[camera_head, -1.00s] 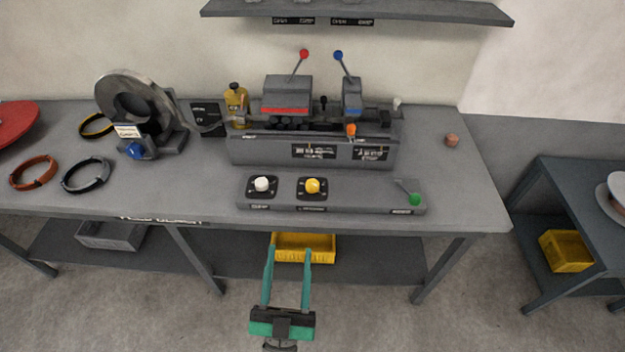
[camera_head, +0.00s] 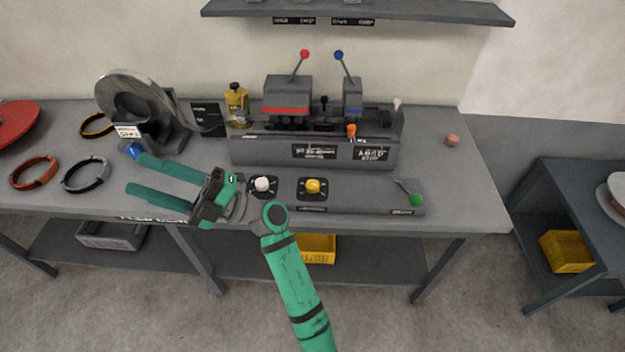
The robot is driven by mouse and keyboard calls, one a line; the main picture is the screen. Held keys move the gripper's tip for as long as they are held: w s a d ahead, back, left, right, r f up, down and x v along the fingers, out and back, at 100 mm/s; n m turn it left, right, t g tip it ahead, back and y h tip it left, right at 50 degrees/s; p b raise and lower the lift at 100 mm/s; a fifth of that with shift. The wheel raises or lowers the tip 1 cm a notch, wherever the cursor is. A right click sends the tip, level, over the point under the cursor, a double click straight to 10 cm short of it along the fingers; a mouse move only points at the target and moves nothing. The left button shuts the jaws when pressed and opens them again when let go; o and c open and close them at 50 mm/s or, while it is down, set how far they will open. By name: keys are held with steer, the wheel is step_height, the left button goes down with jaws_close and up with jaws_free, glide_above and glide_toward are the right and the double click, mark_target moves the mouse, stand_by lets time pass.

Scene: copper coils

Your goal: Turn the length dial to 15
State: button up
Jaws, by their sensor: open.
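A low control panel (camera_head: 352,203) lies along the front of the bench. It carries a white dial (camera_head: 262,184) and a yellow dial (camera_head: 313,186), each on a dark plate. The labels and scale marks are too small to read, so I cannot tell which one is the length dial or its setting. My gripper (camera_head: 133,171) is open and empty, left of the panel, its two green fingers pointing left. The upper fingertip appears close to a blue knob (camera_head: 131,150) on the coil stand; I cannot tell whether they touch.
A green-tipped lever (camera_head: 416,199) stands at the panel's right end. The machine (camera_head: 315,150) with red and blue levers is behind. The bench's right end is mostly clear.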

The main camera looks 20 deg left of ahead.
step_height(320, 180, down, 2)
steer(key=a+n+g+h, duration=0.1)
steer(key=a+n+h, duration=0.2)
steer(key=h, duration=0.1)
steer(key=m+t+h, duration=0.3)
steer(key=t+h, duration=0.8)
steer(key=h, duration=0.8)
glide_toward(313, 184)
steer(key=f, duration=0.8)
steer(key=shift+s+a+f, duration=0.15)
steer(key=shift+a, duration=0.05)
steer(key=shift+c, duration=0.5)
steer(key=c, duration=1)
